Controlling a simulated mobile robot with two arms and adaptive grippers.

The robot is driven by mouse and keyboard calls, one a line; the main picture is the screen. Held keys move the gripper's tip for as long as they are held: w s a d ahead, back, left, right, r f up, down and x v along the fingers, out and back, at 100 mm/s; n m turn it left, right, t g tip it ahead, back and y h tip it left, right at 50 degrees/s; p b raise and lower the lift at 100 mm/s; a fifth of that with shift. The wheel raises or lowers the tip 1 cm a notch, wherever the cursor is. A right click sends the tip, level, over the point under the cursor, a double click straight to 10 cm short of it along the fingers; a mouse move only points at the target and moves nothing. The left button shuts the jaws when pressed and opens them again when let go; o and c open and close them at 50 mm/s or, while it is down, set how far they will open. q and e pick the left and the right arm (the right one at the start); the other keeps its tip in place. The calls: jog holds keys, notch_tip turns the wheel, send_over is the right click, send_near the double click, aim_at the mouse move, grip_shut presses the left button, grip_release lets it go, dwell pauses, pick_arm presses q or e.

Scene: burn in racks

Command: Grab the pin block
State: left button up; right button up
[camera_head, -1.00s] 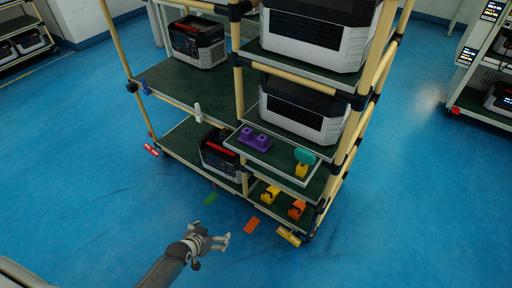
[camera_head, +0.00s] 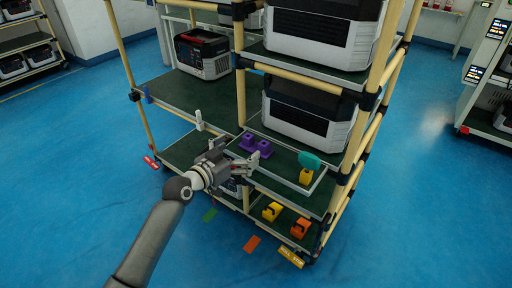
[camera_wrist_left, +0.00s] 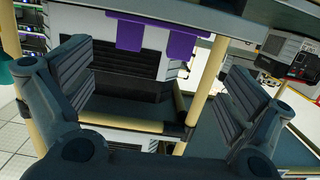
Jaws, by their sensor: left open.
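A purple block with two raised parts (camera_head: 255,146), the likeliest pin block, sits on the small tray (camera_head: 284,181) on the rack's middle level. In the left wrist view two purple parts (camera_wrist_left: 129,35) show at the top, above and between the fingers. My left gripper (camera_head: 237,155) is open and empty, close in front of the tray's left end and just below and left of the purple block. It also shows in the left wrist view (camera_wrist_left: 160,88), its ribbed fingers wide apart. My right gripper is out of view.
A yellow piece with a teal top (camera_head: 307,168) stands at the tray's right end. Yellow (camera_head: 272,212) and orange (camera_head: 300,228) pieces lie on the shelf below. A white piece (camera_head: 199,120) stands left of the gripper. Beige rack posts (camera_head: 239,75) rise close by.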

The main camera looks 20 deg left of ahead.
aim_at(254, 149)
pick_arm(q)
jog(key=x, duration=0.5)
jog(key=shift+d, duration=0.4)
jog(key=shift+w+d, duration=0.1)
jog(key=shift+w, duration=0.4)
jog(key=c, duration=1.1)
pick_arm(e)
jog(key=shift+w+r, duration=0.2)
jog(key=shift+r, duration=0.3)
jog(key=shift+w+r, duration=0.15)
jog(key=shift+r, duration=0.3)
